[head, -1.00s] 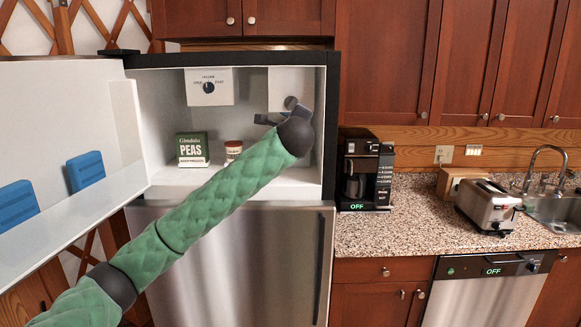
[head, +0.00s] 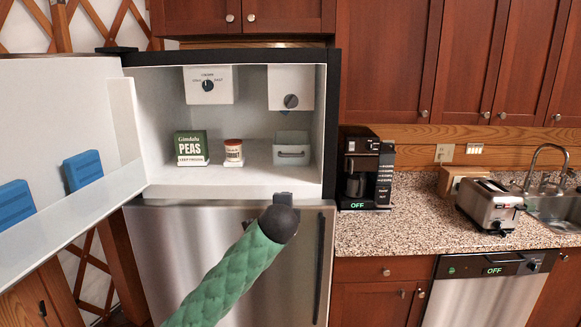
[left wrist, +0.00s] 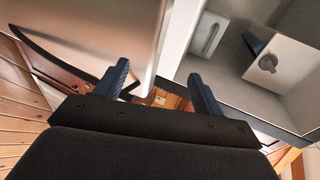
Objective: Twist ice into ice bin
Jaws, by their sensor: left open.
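The ice maker (head: 290,78) is a white box at the upper right inside the open freezer, with a round grey knob (head: 291,101) low on its front. The knob also shows in the left wrist view (left wrist: 268,63). The pale grey ice bin (head: 291,140) with a front handle sits on the freezer floor below it. I cannot see any ice in it. My left gripper (head: 284,196) is in front of the freezer's lower edge, below the bin and clear of the knob. In the left wrist view its fingers (left wrist: 158,72) are apart and empty. My right gripper is not seen.
A green peas box (head: 192,148) and a small red-and-white tub (head: 233,152) stand left of the bin. A dial unit (head: 208,86) hangs at upper left. The freezer door (head: 60,130), holding blue packs (head: 84,170), is open to the left. A coffee maker (head: 366,170) stands on the right counter.

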